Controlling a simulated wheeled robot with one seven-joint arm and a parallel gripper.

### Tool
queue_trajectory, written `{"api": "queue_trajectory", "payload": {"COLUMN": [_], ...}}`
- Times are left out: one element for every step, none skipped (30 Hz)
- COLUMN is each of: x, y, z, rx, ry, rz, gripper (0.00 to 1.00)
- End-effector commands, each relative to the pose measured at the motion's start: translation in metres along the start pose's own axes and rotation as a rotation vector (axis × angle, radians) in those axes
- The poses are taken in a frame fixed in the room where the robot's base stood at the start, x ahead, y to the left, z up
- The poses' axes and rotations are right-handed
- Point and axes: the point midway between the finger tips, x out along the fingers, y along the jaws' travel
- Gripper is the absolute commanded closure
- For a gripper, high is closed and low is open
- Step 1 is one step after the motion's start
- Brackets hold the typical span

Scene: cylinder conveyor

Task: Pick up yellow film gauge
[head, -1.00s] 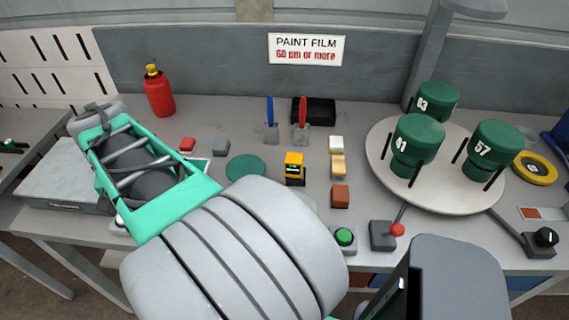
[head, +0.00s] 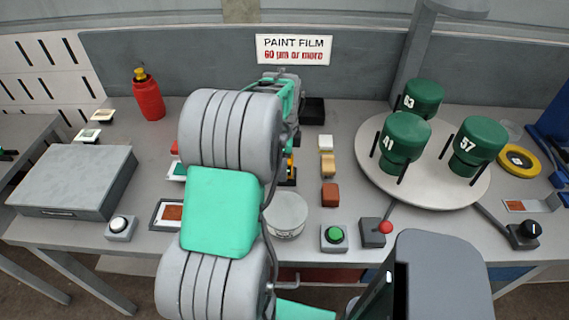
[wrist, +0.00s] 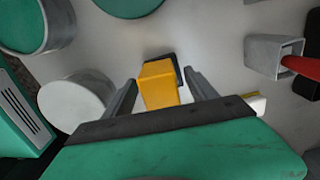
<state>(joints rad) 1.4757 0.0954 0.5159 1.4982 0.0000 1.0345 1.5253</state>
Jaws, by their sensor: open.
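The yellow film gauge is a small yellow and black block on the table. In the head view only a thin part of the yellow film gauge (head: 291,167) shows past my arm. In the wrist view the yellow film gauge (wrist: 158,85) lies between the two fingers, its yellow face toward the camera and a dark edge behind. My gripper (wrist: 161,92) is open, with one finger on each side of it and visible gaps. I cannot tell whether any finger touches it. In the head view the fingers are hidden behind my arm.
A white-topped round can (head: 285,215) stands just in front of the gauge. To the right are small white, tan and reddish-brown blocks (head: 330,194), then a turntable (head: 370,175) with green cans. A green button (head: 334,236) and red-knobbed lever (head: 385,227) are near the front edge.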

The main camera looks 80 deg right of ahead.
Motion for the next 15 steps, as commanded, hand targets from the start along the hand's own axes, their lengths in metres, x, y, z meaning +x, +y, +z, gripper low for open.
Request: {"api": "queue_trajectory", "payload": {"x": [0.0049,0.0072,0.0089,0.0095,0.0096,0.0095,0.0095,0.0095,0.0095,0.0094,0.0094,0.0093,0.0093,0.0092,0.0092], "y": [0.0003,0.0003,0.0000,-0.0001,-0.0003,-0.0003,-0.0003,-0.0002,-0.0002,-0.0002,-0.0002,-0.0002,-0.0002,-0.0002,-0.0002], "z": [0.0000,0.0000,0.0001,0.0001,0.0002,0.0002,0.0002,0.0003,0.0003,0.0003,0.0004,0.0004,0.0004,0.0004,0.0004], "rx": [0.000,0.000,-0.001,-0.001,-0.001,-0.001,-0.001,-0.001,-0.002,-0.002,-0.002,-0.002,-0.002,-0.002,-0.002], "ry": [0.000,0.000,0.000,0.000,0.000,0.000,0.000,0.000,0.000,0.000,0.000,0.000,0.000,0.000,0.000], "rz": [0.001,0.000,-0.001,-0.002,-0.002,-0.003,-0.003,-0.002,-0.002,-0.002,-0.002,-0.002,-0.002,-0.002,-0.002], "gripper": [0.34,0.34,0.34,0.34,0.34,0.34,0.34,0.34,0.35,0.38,0.40,0.43,0.46,0.48,0.52]}}
